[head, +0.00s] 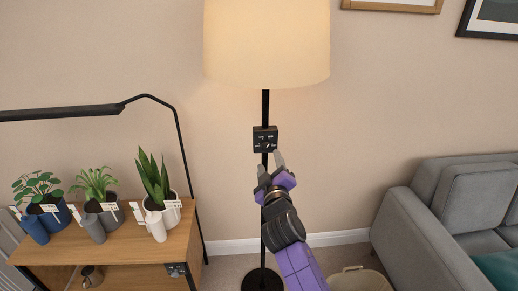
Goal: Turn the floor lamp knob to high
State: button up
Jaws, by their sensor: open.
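The floor lamp has a glowing cream shade (266,45) on a thin black pole (265,105) and a round dark base (262,279). A black control box (265,139) with small white marks is fixed to the pole below the shade. Its knob is too small to make out clearly, so its setting cannot be read. My gripper (270,161) is open and empty, just below the box, with its fingers pointing up toward it. My purple arm comes from the lower right and hides part of the lower pole.
A wooden shelf (120,248) with potted plants (153,180) and small watering cans stands at left, under a black arm lamp (60,113). A grey sofa (430,230) is at right. A basket (358,279) sits on the floor near my arm.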

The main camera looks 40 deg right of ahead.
aim_at(266, 148)
jog(key=p+x, duration=0.1)
jog(key=x, duration=0.6)
jog(key=shift+w+d, duration=0.2)
jog(key=shift+w, duration=0.05)
grip_shut()
